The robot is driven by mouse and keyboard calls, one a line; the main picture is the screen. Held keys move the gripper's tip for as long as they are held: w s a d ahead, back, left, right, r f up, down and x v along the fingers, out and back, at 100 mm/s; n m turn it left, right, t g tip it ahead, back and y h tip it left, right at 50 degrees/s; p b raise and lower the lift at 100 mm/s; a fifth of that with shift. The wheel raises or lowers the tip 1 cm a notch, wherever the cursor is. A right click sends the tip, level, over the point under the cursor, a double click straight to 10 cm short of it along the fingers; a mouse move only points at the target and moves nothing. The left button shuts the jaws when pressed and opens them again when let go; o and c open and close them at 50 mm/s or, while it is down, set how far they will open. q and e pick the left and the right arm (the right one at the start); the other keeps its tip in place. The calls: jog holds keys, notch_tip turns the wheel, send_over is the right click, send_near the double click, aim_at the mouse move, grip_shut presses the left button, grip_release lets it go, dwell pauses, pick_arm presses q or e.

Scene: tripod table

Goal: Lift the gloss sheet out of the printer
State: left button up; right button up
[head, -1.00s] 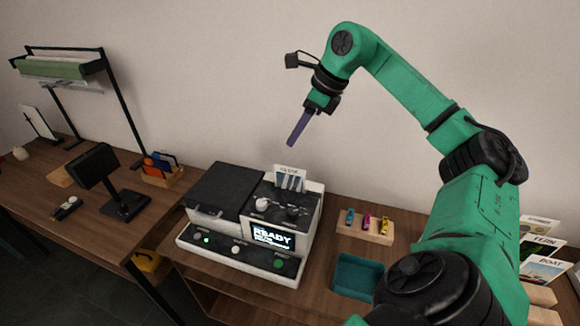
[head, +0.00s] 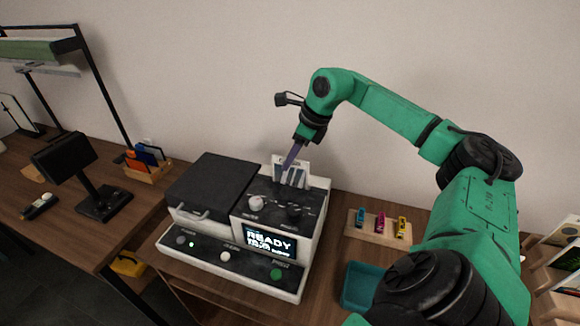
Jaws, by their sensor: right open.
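The printer (head: 205,240) is a black and white machine on the wooden table, with a lit screen reading READY. A white sheet with grey bars (head: 301,173), the gloss sheet, stands upright in the slot at the printer's back right. My right gripper (head: 290,164) reaches down from above with its purple fingers at the sheet's upper left part, covering some of it. It is open. Whether the fingers touch the sheet or straddle it cannot be told. My left gripper is not in view.
A wooden block with several coloured cartridges (head: 378,227) and a teal tray (head: 357,286) lie right of the printer. Cards in a rack (head: 562,240) stand at the far right.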

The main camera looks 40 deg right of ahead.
aim_at(290, 180)
jog(key=p+x, duration=0.1)
jog(key=x, duration=0.3)
jog(key=shift+s+a+f, duration=0.1)
jog(key=shift+a+f, duration=0.05)
jog(key=shift+f, duration=0.05)
jog(key=shift+f, duration=0.25)
grip_shut()
